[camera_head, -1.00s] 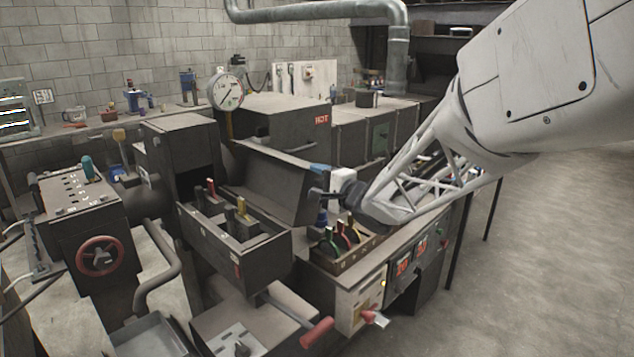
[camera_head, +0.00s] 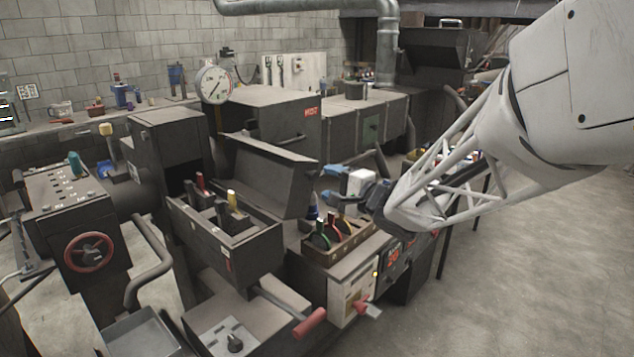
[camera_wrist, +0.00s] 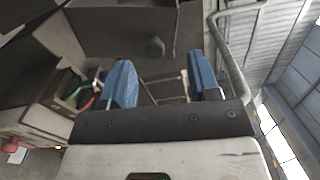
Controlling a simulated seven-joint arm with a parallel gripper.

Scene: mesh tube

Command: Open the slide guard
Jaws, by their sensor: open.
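No part is labelled as the slide guard, and I cannot tell for sure which one it is. A tilted dark metal panel (camera_head: 268,172) stands raised behind an open box (camera_head: 225,247) in the head view. A dark handle-like bar (camera_head: 379,163) shows just beyond my wrist. My gripper (camera_head: 334,184) is open, with blue fingertips, right of the panel and above the bench. In the wrist view, my gripper (camera_wrist: 163,82) has its two blue fingers well apart and nothing between them. A dark round knob (camera_wrist: 155,47) shows beyond the fingers, apart from them.
A red-handled lever (camera_head: 309,322) sticks out at the front. A pale curved rail (camera_wrist: 226,75) passes right of the fingers. The floor at right is clear.

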